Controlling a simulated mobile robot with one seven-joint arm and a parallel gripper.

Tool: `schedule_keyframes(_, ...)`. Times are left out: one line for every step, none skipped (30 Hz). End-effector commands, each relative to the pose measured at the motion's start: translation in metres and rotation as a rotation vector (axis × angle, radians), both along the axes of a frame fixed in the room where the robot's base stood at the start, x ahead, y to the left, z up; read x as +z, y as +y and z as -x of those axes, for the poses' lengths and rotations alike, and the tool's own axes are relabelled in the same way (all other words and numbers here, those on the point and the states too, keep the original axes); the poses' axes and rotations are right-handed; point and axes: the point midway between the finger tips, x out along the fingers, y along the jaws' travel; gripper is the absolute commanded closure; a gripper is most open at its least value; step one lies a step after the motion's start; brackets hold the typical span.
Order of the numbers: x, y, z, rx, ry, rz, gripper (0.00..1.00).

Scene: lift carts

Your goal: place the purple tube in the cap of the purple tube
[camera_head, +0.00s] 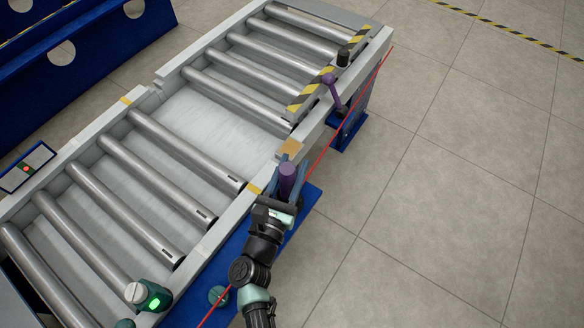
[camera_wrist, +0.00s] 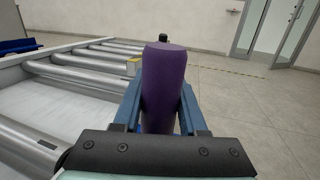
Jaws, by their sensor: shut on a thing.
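My gripper (camera_head: 287,186) is shut on the purple tube (camera_head: 287,175), beside the right-hand rail of the roller cart. In the wrist view the purple tube (camera_wrist: 163,80) stands nearly upright between the two blue fingers of my gripper (camera_wrist: 160,108), its flat top facing up. A smaller purple part (camera_head: 329,82) with a rounded upper end is on the cart's outer side, farther along the rail and apart from the tube. I cannot tell whether it is the cap. It does not show in the wrist view, where the tube may hide it.
The roller cart (camera_head: 212,250) has grey rails and metal rollers. A striped yellow-black bar (camera_head: 310,96) and a black knob (camera_head: 343,58) are near the purple part. A green-lit button (camera_head: 154,302) is at lower left. The floor to the right is clear.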

Motion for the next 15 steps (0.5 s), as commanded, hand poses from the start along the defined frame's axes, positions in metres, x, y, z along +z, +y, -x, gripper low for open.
schedule_keyframes(0.0012, -0.0001, -0.0002, 0.000, -0.001, 0.000, 1.00)
schedule_keyframes(0.0009, -0.0001, -0.0002, -0.001, -0.001, -0.001, 1.00)
schedule_keyframes(-0.0003, -0.0002, -0.0002, -0.001, -0.001, -0.001, 1.00)
schedule_keyframes(-0.0014, -0.0002, -0.0001, -0.001, -0.001, -0.001, 1.00)
schedule_keyframes(-0.0025, -0.0002, -0.0002, -0.001, -0.001, -0.001, 1.00)
schedule_keyframes(-0.0035, -0.0002, -0.0002, -0.001, -0.001, -0.001, 1.00)
schedule_keyframes(-0.0037, -0.0001, 0.0000, 0.000, 0.000, -0.001, 0.57)
schedule_keyframes(-0.0027, -0.0002, 0.0000, 0.000, 0.000, -0.001, 0.51)
schedule_keyframes(-0.0026, -0.0002, 0.0000, 0.000, 0.000, -0.001, 0.44)
schedule_keyframes(-0.0026, -0.0002, 0.0001, 0.000, 0.000, -0.001, 0.39)
schedule_keyframes(-0.0026, -0.0002, 0.0001, -0.001, 0.000, -0.001, 0.33)
schedule_keyframes(-0.0026, -0.0002, 0.0001, -0.001, 0.000, -0.001, 0.29)
schedule_keyframes(-0.0026, -0.0002, 0.0001, -0.001, 0.000, -0.001, 0.29)
schedule_keyframes(-0.0026, -0.0002, 0.0001, -0.001, 0.000, -0.001, 0.29)
schedule_keyframes(-0.0026, -0.0002, 0.0001, -0.001, 0.000, -0.001, 0.29)
